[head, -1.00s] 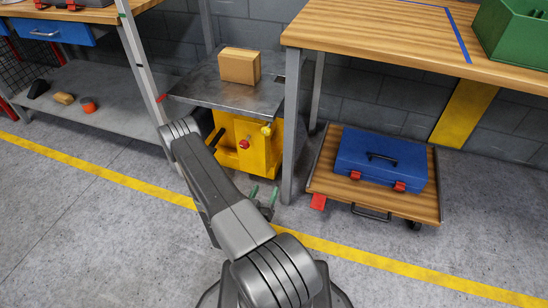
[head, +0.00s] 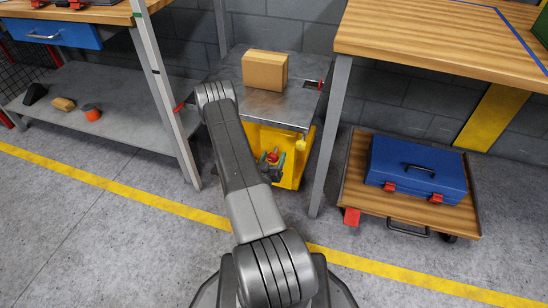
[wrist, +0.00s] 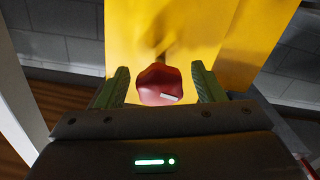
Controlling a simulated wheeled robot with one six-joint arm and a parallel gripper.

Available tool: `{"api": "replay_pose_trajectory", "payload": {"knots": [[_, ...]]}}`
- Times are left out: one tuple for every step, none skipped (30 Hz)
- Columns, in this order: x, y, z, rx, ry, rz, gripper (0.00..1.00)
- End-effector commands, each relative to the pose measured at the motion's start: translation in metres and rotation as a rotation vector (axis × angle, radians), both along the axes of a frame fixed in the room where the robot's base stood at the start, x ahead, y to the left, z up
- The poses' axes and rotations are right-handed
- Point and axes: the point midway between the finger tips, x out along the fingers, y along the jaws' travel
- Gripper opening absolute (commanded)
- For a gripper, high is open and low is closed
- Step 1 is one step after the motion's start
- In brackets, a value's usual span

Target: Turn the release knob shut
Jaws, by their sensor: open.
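The release knob (wrist: 160,85) is red with a pale mark on its face, slanting slightly near its lower right. It sits on the front of the yellow lift cart body (head: 290,170). In the head view the knob (head: 271,157) shows small beside my gripper. My gripper (wrist: 161,88) is open, with one green finger on each side of the knob. Gaps show between the fingers and the knob, so they look apart from it. Whether the fingertips reach as deep as the knob is hard to tell.
The cart's metal top (head: 262,105) carries a cardboard box (head: 265,71). A workbench (head: 440,45) stands to the right, with a leg close to the cart. A wheeled wooden dolly (head: 400,206) holds a blue toolbox (head: 418,168). A grey shelf (head: 95,125) is at left.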

Motion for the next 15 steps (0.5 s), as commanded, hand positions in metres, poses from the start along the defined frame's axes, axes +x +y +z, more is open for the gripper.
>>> {"api": "replay_pose_trajectory", "payload": {"knots": [[0.0045, -0.0022, -0.0004, 0.000, -0.002, -0.002, 0.62], [0.0064, -0.0029, -0.0005, 0.001, -0.001, -0.002, 0.62], [0.0086, -0.0035, -0.0005, 0.001, 0.000, -0.001, 0.62], [0.0099, -0.0038, -0.0005, 0.000, 0.001, -0.001, 0.62], [0.0109, -0.0041, -0.0003, 0.000, 0.001, -0.001, 0.62], [0.0118, -0.0042, -0.0002, 0.000, 0.001, 0.000, 0.62], [0.0122, -0.0043, -0.0001, -0.001, 0.001, 0.000, 0.62], [0.0124, -0.0043, 0.0000, -0.001, 0.001, 0.000, 0.62], [0.0125, -0.0044, 0.0001, -0.001, 0.001, 0.000, 0.62], [0.0124, -0.0043, 0.0001, -0.001, 0.001, 0.000, 0.62], [0.0124, -0.0043, 0.0001, -0.001, 0.001, 0.000, 0.62], [0.0123, -0.0043, 0.0001, -0.001, 0.001, 0.000, 0.62], [0.0123, -0.0043, 0.0002, -0.001, 0.001, 0.000, 0.62], [0.0122, -0.0042, 0.0002, -0.001, 0.001, 0.000, 0.58], [0.0122, -0.0043, 0.0001, -0.001, 0.001, 0.000, 0.50]]}}
